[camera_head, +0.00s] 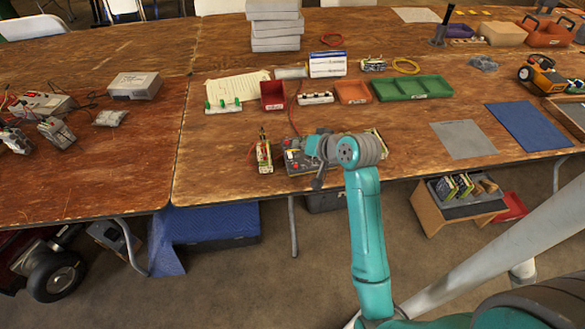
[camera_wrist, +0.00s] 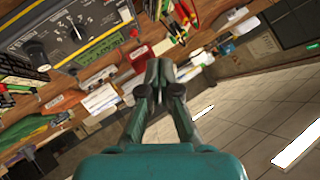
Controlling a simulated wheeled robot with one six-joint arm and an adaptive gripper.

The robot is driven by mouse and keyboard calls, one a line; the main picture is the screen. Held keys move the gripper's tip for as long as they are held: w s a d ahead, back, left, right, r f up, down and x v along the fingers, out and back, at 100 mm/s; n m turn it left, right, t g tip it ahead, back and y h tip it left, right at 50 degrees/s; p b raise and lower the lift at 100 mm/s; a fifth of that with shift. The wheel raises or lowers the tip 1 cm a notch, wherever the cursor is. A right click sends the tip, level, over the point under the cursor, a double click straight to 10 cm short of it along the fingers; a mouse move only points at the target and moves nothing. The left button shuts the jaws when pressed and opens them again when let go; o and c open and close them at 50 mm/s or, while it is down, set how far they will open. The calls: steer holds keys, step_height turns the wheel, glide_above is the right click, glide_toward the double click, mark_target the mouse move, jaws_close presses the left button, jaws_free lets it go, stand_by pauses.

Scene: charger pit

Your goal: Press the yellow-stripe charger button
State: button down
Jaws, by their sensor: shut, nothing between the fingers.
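A dark grey charger (camera_head: 296,163) lies near the front edge of the wooden table, partly hidden behind my wrist. Its panel (camera_wrist: 62,30) fills the upper left of the wrist view, with a dial and a black knob. In the head view my gripper (camera_head: 318,178) is small and dark beside the charger.
A circuit board (camera_head: 264,153) stands just left of the charger. Red (camera_head: 272,96), orange (camera_head: 353,92) and green (camera_head: 412,88) trays lie behind it. A grey mat (camera_head: 463,139) and a blue mat (camera_head: 528,126) lie to the right. The table's front edge is close below my wrist.

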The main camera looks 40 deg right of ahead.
mark_target(296, 166)
steer(key=shift+f, duration=0.15)
steer(key=shift+w+d+f, duration=0.15)
steer(key=shift+w+f, duration=0.1)
steer(key=shift+f, duration=1.15)
steer(key=shift+w+d+f, duration=0.1)
steer(key=shift+w+f, duration=0.1)
steer(key=shift+f, duration=1.2)
steer(key=shift+w+d+f, duration=0.15)
steer(key=shift+w+f, duration=0.1)
steer(key=shift+f, duration=1.15)
steer(key=shift+f, duration=0.1)
steer(key=shift+f, duration=0.3)
steer(key=shift+w+f, duration=0.1)
steer(key=shift+f, duration=0.3)
steer(key=shift+r, duration=0.8)
